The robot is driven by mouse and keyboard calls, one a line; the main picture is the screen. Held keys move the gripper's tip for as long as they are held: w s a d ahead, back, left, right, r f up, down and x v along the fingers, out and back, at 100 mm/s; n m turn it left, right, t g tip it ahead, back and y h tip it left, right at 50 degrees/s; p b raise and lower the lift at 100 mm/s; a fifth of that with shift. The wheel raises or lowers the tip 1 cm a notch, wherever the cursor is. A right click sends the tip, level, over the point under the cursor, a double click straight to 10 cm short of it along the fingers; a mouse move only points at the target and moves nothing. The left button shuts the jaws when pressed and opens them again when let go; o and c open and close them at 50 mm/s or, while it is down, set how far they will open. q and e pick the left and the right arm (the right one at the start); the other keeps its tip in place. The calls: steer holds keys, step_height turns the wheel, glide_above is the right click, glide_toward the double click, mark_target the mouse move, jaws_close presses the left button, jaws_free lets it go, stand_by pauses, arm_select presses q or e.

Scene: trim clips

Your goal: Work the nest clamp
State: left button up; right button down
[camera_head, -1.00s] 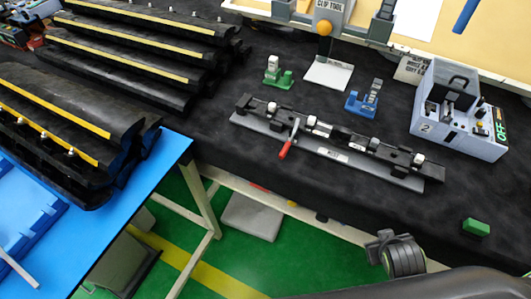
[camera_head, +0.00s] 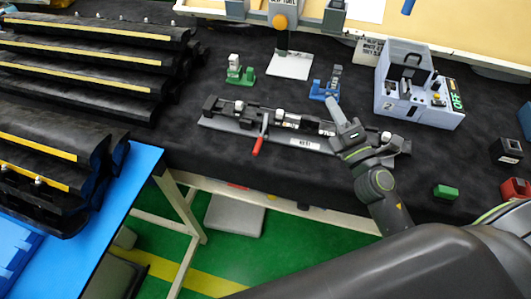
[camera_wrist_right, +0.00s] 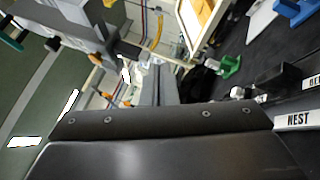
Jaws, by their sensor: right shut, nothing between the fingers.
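The nest (camera_head: 225,122) is a long grey base with black fittings on the dark bench, with a white label reading NEST (camera_head: 305,143). Its clamp has a red handle (camera_head: 259,146) that sticks out toward the front edge, tilted. My right gripper (camera_head: 335,106) is shut and empty. In the head view it lies over the right half of the nest, right of the red handle, and hides part of the fixture. Whether it touches the nest I cannot tell. The right wrist view shows the NEST label (camera_wrist_right: 297,120) at its right edge. My left gripper is not in view.
A green fixture (camera_head: 240,74) and a blue fixture (camera_head: 325,86) stand behind the nest. A grey tester box (camera_head: 440,115) is at the right, and a green block (camera_head: 446,191) lies near the front edge. Black trim panels (camera_head: 95,70) fill the left.

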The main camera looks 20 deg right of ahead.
steer(key=w+a+n+g+y, duration=0.1)
steer(key=a+n+g+y, duration=0.1)
steer(key=a+n+y, duration=0.45)
steer(key=n+g+y, duration=0.2)
steer(key=n+g, duration=1)
steer(key=n, duration=0.6)
glide_above(266, 161)
steer(key=s+d, duration=0.5)
steer(key=d, duration=0.2)
steer(key=shift+h, duration=0.25)
step_height(266, 161, down, 13)
steer(key=shift+a, duration=0.1)
steer(key=p+x, duration=0.3)
steer(key=x, duration=0.5)
steer(key=shift+w+a, duration=0.1)
steer(key=shift+a, duration=0.15)
steer(key=shift+w+a+f, duration=0.3)
steer(key=shift+a+f, duration=0.1)
steer(key=shift+a, duration=0.05)
